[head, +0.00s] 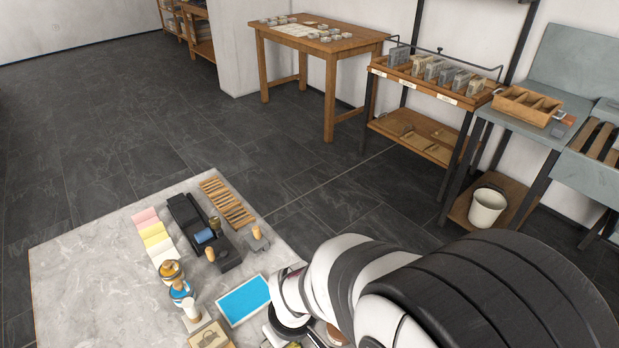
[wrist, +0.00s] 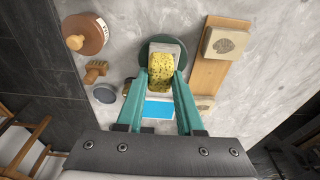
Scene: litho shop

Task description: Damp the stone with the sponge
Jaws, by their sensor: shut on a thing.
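My gripper (wrist: 161,80) has two green fingers, shut on a yellow speckled sponge (wrist: 160,72). In the wrist view the sponge is over a round green dish (wrist: 177,46) with a pale rectangular piece at it; I cannot tell whether they touch. A pale stone (wrist: 226,40) with a dark round mark lies on a wooden board (wrist: 208,76) to the right, apart from the sponge. In the head view a pale block with a dark drawing (head: 210,338) sits at the bottom edge, partly cut off. My arm hides the fingers there.
A brown tub (wrist: 86,35), a wooden brush (wrist: 95,70) and a grey round lid (wrist: 104,94) are left in the wrist view. The marble table (head: 90,270) is clear on its left side.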

